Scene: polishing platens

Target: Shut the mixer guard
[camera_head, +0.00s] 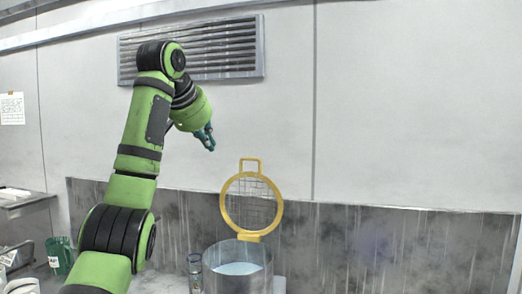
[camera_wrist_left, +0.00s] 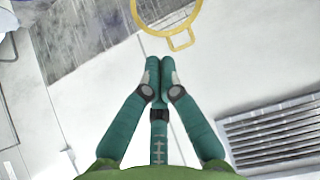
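The mixer guard (camera_head: 252,204) is a yellow ring with wire mesh and a square handle (camera_head: 250,160) on top. It stands raised, nearly upright, at the back of the metal mixer drum (camera_head: 238,284), which holds pale blue liquid. My left gripper (camera_head: 208,138) is above and left of the guard's handle, apart from it. In the left wrist view, its teal fingertips (camera_wrist_left: 160,64) are together with nothing between them. Part of the yellow ring and handle (camera_wrist_left: 181,40) shows just beyond the fingertips. My right gripper is not in view.
A slatted vent (camera_head: 225,50) is on the wall behind my left arm. A clear container (camera_head: 195,272) stands left of the drum. A green container (camera_head: 60,256) and a metal counter (camera_head: 22,203) are at the far left. The space right of the guard is clear.

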